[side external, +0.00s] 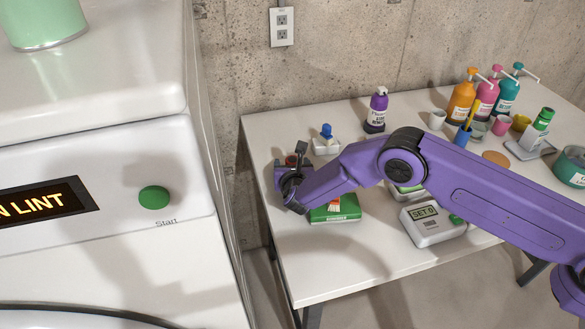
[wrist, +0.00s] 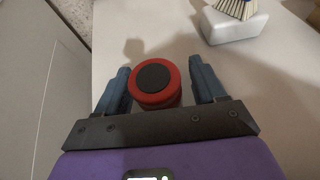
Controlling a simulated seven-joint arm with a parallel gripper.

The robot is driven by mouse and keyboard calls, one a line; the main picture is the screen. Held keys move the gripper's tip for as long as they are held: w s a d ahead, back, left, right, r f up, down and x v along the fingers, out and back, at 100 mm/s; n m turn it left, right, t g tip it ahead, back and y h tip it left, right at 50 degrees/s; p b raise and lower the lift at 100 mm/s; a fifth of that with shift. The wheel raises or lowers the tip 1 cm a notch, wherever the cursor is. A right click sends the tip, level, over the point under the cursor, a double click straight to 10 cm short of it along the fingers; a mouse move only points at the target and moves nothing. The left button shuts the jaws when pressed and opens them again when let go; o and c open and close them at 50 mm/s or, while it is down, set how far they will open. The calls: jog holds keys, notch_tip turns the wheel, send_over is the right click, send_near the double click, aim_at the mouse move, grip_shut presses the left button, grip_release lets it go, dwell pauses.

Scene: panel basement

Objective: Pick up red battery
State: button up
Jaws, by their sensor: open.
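The red battery (wrist: 174,98) is a red cylinder with a dark round end, seen from above in the wrist view. It stands on the white table between the two blue fingers of my gripper (wrist: 160,85). The fingers are open, with a visible gap on each side of the battery. In the side view my gripper (side external: 290,186) is over the table's left end, and the battery (side external: 291,160) shows only as a small reddish patch, mostly hidden by the gripper.
A white block with a brush (wrist: 235,22) sits close at the upper right of the wrist view. A green box (side external: 336,208) and a white device reading SET 0 (side external: 432,222) stand right of my gripper. Several bottles (side external: 487,95) stand at the back right. A white machine (side external: 110,180) is left.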

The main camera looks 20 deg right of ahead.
jog(key=c, duration=1.1)
jog(key=shift+c, duration=0.3)
jog(key=shift+r, duration=0.1)
